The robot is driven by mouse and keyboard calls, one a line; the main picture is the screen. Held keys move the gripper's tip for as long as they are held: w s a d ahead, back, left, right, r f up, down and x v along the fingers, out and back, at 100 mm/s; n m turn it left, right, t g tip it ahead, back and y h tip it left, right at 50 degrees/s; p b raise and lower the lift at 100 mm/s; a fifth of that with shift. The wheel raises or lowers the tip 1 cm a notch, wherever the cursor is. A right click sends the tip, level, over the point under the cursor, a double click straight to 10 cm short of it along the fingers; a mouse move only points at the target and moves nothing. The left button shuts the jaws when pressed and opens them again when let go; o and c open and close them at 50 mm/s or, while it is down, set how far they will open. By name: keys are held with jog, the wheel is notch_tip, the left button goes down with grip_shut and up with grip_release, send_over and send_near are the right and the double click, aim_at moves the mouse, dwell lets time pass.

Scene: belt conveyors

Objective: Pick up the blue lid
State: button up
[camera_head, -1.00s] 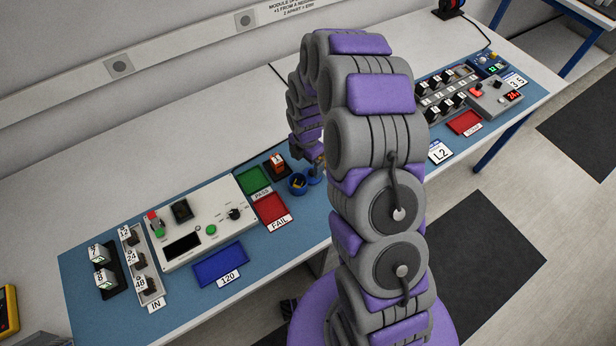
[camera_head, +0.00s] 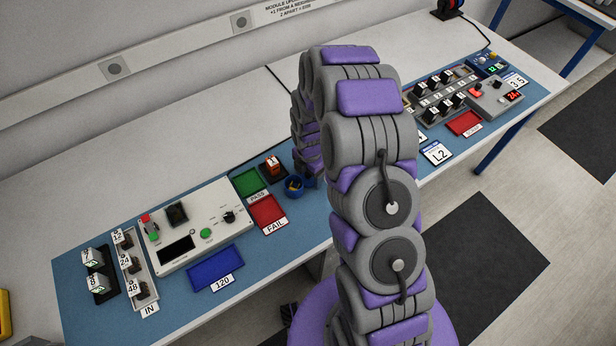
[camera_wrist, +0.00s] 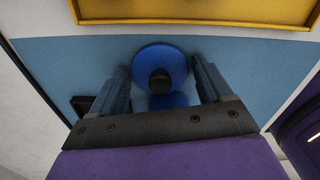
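In the wrist view the blue lid (camera_wrist: 176,58) is a round disc with a dark knob (camera_wrist: 160,80) at its middle. My gripper (camera_wrist: 161,66) is open, with one finger on each side of the lid. I cannot tell whether the fingers touch it. A second blue round part shows just below the knob, between the fingers. In the head view my arm bends down to the blue mat, and its end is mostly hidden behind its own links. The lid cannot be made out clearly there.
A blue cup (camera_head: 294,187) with something yellow inside stands beside the arm's end. A red FAIL tray (camera_head: 267,211), a green tray (camera_head: 248,182) and a white control box (camera_head: 192,226) lie to the left. A yellow tray (camera_wrist: 200,12) lies ahead in the wrist view.

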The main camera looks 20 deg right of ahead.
jog(key=shift+d, duration=0.15)
jog(key=shift+c, duration=1.4)
jog(key=shift+a, duration=0.4)
jog(key=c, duration=0.5)
